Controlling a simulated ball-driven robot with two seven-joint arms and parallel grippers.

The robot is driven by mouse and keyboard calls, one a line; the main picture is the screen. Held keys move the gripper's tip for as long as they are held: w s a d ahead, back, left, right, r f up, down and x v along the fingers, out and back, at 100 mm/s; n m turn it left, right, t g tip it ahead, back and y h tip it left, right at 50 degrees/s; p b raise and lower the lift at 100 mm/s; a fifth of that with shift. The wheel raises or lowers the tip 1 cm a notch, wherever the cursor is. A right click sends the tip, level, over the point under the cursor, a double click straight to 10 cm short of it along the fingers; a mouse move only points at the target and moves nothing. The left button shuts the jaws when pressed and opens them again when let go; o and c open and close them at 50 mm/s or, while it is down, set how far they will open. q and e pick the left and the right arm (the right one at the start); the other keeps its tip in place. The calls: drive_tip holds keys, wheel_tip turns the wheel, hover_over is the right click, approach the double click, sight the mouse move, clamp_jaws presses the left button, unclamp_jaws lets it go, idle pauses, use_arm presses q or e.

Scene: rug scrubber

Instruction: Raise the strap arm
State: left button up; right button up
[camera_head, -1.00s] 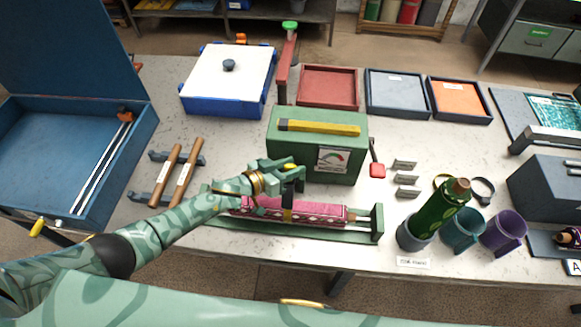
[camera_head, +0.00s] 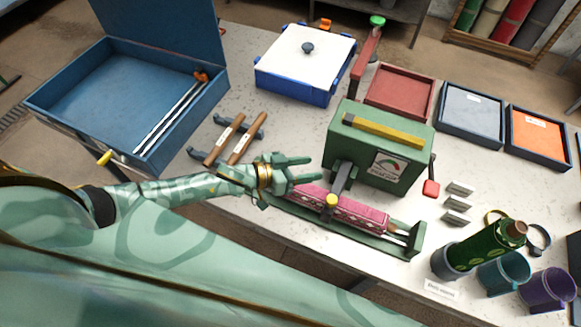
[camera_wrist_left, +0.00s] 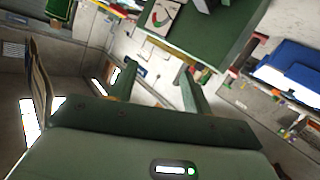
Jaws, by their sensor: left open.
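A dark arm with a yellow knob (camera_head: 331,201), which looks like the strap arm, reaches from the front of the green gauge box (camera_head: 362,146) down over a pink patterned rug roll (camera_head: 360,213). The roll lies in a green cradle (camera_head: 403,242). My left gripper (camera_head: 308,169) is open and empty, just left of the dark arm and above the roll's left end. It appears apart from the arm. In the left wrist view its two fingers (camera_wrist_left: 157,86) are spread, with the green box (camera_wrist_left: 213,40) beyond. My right gripper is not in view.
An open blue case (camera_head: 110,95) and two wooden-handled rods (camera_head: 240,145) lie to the left. A red post with a green knob (camera_head: 366,55) stands behind the box. A red-ended lever (camera_head: 431,187), bottle (camera_head: 490,245) and cups (camera_head: 503,272) are to the right.

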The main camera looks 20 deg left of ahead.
use_arm(q)
drive_tip(key=v, duration=0.4)
drive_tip(key=shift+s+a, duration=0.1)
drive_tip(key=shift+a, duration=0.05)
idle(0.4)
